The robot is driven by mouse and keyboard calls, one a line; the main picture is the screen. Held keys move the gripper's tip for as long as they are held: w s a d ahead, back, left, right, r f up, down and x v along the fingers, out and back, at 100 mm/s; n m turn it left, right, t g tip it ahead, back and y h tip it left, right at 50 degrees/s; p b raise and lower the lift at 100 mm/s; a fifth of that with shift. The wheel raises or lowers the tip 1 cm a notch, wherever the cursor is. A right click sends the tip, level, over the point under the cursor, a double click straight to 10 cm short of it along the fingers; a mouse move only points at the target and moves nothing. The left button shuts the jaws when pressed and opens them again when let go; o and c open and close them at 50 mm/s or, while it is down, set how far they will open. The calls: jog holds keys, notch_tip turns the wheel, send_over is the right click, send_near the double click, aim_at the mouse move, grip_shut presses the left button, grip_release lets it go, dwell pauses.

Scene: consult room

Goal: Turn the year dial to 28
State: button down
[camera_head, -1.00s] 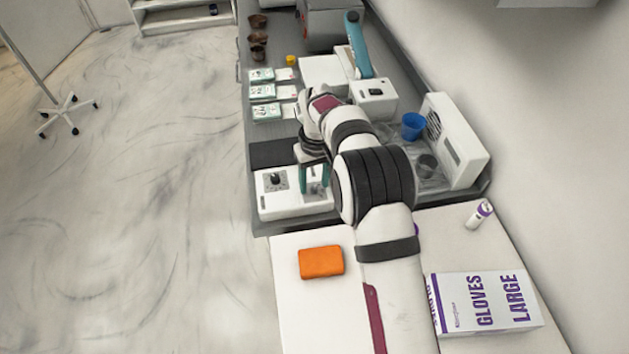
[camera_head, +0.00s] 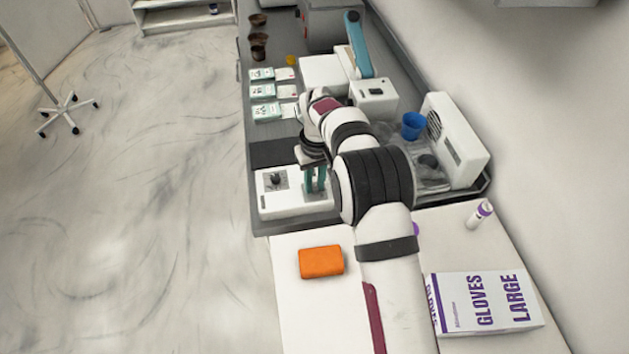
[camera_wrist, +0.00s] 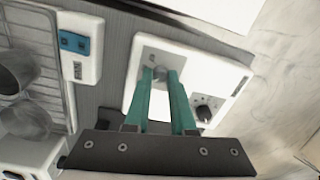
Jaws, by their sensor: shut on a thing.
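A white box (camera_head: 290,207) with two dials stands on the dark counter. One dial (camera_head: 277,179) is a dark knob on a marked plate; it also shows in the wrist view (camera_wrist: 204,112), free of my gripper. The other dial (camera_wrist: 161,74) sits on a grey plate. My gripper (camera_head: 316,187) points down over that second dial, its teal fingers closed about the knob; the wrist view also shows my gripper (camera_wrist: 161,78) there. The fingers hide much of this knob and its markings. I cannot read which dial is the year dial or its setting.
A dark mat (camera_head: 272,153) lies behind the box. An orange block (camera_head: 321,261) and a glove box (camera_head: 488,301) are on the white surface in front. A blue cup (camera_head: 413,126) and a white unit (camera_head: 457,140) stand at right.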

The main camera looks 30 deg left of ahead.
aim_at(317, 188)
jog(key=shift+m, duration=0.3)
jog(key=m, duration=0.3)
jog(key=shift+m, duration=2.7)
jog(key=c, duration=0.8)
grip_release()
jog(key=shift+o, duration=0.2)
notch_tip(317, 188, up, 16)
jog(key=shift+d, duration=0.3)
